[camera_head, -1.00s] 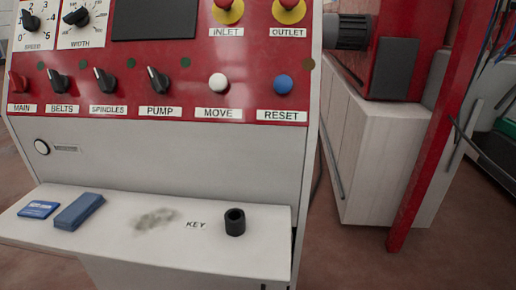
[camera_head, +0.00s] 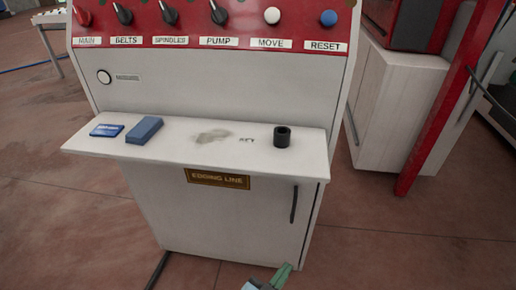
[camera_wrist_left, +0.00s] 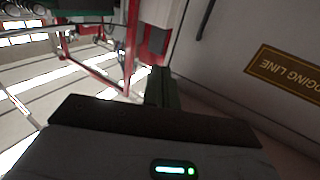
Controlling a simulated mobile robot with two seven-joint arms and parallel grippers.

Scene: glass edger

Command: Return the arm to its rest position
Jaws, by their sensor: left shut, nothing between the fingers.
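My left gripper (camera_head: 283,274) shows at the bottom edge of the head view, only its green fingertips and a bit of its body. It is shut and empty, in front of the lower cabinet of the edger's control console (camera_head: 225,215). In the left wrist view its dark green fingers (camera_wrist_left: 160,86) are together, with nothing between them. The console's brown EDGING LINE plate (camera_wrist_left: 290,72) is upside down to the right there. My right gripper is in neither view.
The console's white shelf (camera_head: 180,160) juts out above my gripper. It bears a blue block (camera_head: 145,130), a flat blue packet (camera_head: 106,130) and a black cylinder (camera_head: 282,137). A door handle (camera_head: 294,204) is near. A red post (camera_head: 438,130) stands right. Floor (camera_head: 60,220) is clear at left.

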